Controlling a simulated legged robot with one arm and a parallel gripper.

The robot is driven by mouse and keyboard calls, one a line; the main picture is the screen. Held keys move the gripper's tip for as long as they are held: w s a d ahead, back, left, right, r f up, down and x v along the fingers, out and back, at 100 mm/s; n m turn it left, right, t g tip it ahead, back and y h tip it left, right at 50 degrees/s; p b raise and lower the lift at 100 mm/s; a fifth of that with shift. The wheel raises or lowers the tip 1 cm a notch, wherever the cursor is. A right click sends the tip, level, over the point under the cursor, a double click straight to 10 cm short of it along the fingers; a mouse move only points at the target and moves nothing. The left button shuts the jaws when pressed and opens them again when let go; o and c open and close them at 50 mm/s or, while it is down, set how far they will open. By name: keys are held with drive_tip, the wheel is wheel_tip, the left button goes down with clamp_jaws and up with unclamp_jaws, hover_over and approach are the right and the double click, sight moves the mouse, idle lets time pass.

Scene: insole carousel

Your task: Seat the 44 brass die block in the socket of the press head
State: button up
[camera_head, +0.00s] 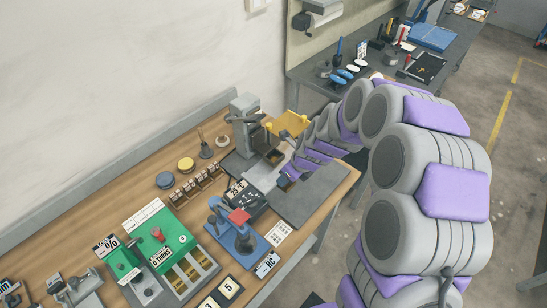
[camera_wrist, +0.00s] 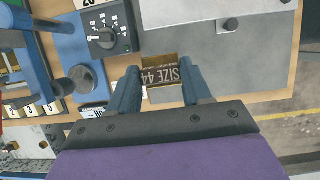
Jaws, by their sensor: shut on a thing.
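My gripper (camera_wrist: 160,88) is shut on the brass die block (camera_wrist: 162,70), whose dark face reads "SIZE 44" between the two blue-grey fingers in the wrist view. In the head view my gripper (camera_head: 287,180) is small, low over the bench beside the grey plate, and the block cannot be made out there. The grey press (camera_head: 245,125) stands at the back of the bench, with a yellow part (camera_head: 289,123) to its right. Its socket cannot be clearly made out. The block appears beside the grey plate in the wrist view; whether it touches anything below is unclear.
A dark grey plate (camera_head: 312,193) covers the bench's right end. A black dial box (camera_head: 243,198) and a blue hand press (camera_head: 236,230) stand left of my gripper.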

drive_tip(key=w+a, duration=0.1)
drive_tip(key=w, duration=0.4)
drive_tip(key=w+a+f+b, duration=0.1)
drive_tip(key=w+a, duration=0.1)
drive_tip(key=w, duration=0.3)
drive_tip(key=w+a+b, duration=0.1)
drive_tip(key=w+a, duration=0.1)
drive_tip(key=w, duration=0.2)
drive_tip(key=shift+w+a+f, duration=0.15)
drive_tip(key=shift+w+f, duration=0.15)
drive_tip(key=shift+w, duration=0.1)
drive_tip(key=shift+w+f, duration=0.1)
wheel_tip(320, 180, down, 4)
drive_tip(key=shift+r+b, duration=0.25)
drive_tip(key=shift+b, duration=0.2)
drive_tip(key=shift+r, duration=0.1)
drive_tip(key=o, duration=1.3)
drive_tip(key=shift+r, duration=0.1)
drive_tip(key=shift+p+v, duration=0.95)
drive_tip(key=shift+v, duration=4.95)
